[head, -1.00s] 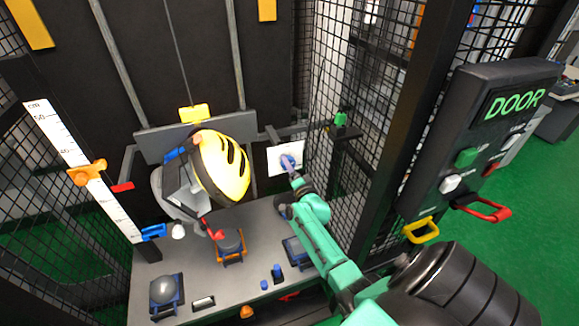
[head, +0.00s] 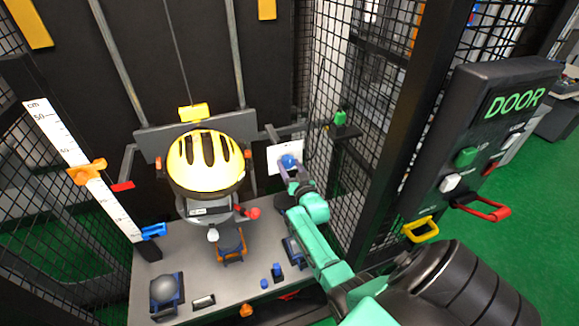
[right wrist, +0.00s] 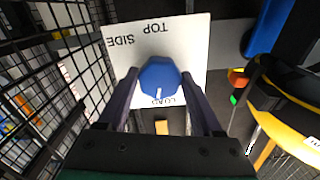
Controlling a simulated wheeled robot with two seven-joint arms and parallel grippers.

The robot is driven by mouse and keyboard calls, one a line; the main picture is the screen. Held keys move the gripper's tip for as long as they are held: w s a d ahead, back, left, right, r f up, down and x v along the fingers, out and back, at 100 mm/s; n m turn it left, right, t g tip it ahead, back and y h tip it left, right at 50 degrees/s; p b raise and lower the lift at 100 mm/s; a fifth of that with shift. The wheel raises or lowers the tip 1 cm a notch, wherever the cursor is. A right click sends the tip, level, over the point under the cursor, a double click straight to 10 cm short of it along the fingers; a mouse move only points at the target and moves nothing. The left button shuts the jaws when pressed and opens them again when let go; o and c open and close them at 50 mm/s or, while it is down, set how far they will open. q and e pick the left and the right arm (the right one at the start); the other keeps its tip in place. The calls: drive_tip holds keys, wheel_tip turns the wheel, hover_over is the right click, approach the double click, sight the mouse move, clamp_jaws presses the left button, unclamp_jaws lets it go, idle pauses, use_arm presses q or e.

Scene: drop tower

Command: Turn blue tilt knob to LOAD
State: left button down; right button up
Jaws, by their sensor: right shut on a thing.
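The blue tilt knob (right wrist: 160,78) sits on a white plate (right wrist: 125,38) lettered TOP, SIDE and LOAD, upside down in the right wrist view. Its white pointer mark faces the LOAD lettering. In the head view the knob (head: 289,161) is on the white plate at the right side of the tower. My right gripper (right wrist: 160,88) is shut on the knob, one finger on each side. The yellow helmet (head: 205,160) sits upright on the grey headform carriage in the middle of the tower. My left gripper is not in view.
A scale with orange and blue markers (head: 85,172) stands at left. Mesh walls flank the tower. The DOOR panel (head: 480,135) with its red and yellow handles is at right. The base plate (head: 190,265) carries several small fixtures.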

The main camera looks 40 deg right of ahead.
drive_tip(key=shift+r+n, duration=0.2)
drive_tip(key=shift+n, duration=0.9)
drive_tip(key=shift+d, duration=0.1)
drive_tip(key=o, duration=1.4)
drive_tip(key=shift+f, duration=0.15)
drive_tip(key=shift+s+a, duration=0.2)
drive_tip(key=shift+s, duration=0.05)
drive_tip(key=v, duration=1.4)
